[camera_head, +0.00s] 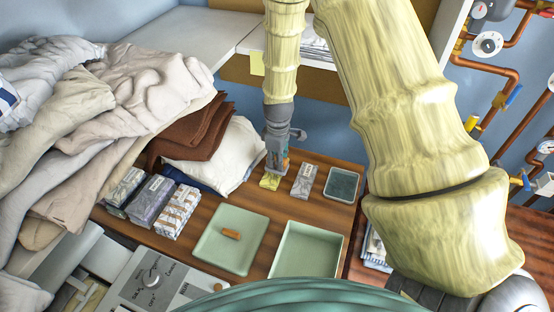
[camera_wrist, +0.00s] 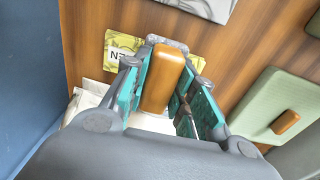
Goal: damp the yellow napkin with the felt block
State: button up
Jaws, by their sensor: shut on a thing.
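The yellow napkin (camera_head: 269,183) lies folded on the wooden table in the head view. My gripper (camera_head: 277,168) is above the napkin, pointing down. In the wrist view my gripper (camera_wrist: 168,85) is shut on an orange-brown wooden block with a grey edge, which I take as the felt block (camera_wrist: 163,80). The block covers the middle of the napkin. I cannot tell whether it touches the cloth.
A grey patterned napkin (camera_head: 304,181) and a dark shallow tray (camera_head: 329,195) lie right of the yellow one. A green square lid (camera_head: 215,255) with an orange handle and an empty green tray (camera_head: 305,252) lie nearer. Napkin stacks (camera_head: 176,212) and piled linen (camera_head: 130,95) fill the left.

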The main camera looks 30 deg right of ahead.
jog(key=shift+w+f, duration=0.85)
jog(key=shift+w, duration=0.2)
jog(key=shift+s+r, duration=0.25)
jog(key=shift+s, duration=0.3)
jog(key=shift+w+f, duration=0.35)
jog(key=shift+f, duration=0.05)
jog(key=shift+s+r, duration=0.1)
jog(key=shift+s, duration=0.1)
jog(key=shift+w, duration=0.1)
jog(key=shift+r+p, duration=2.35)
jog(key=shift+r, duration=1)
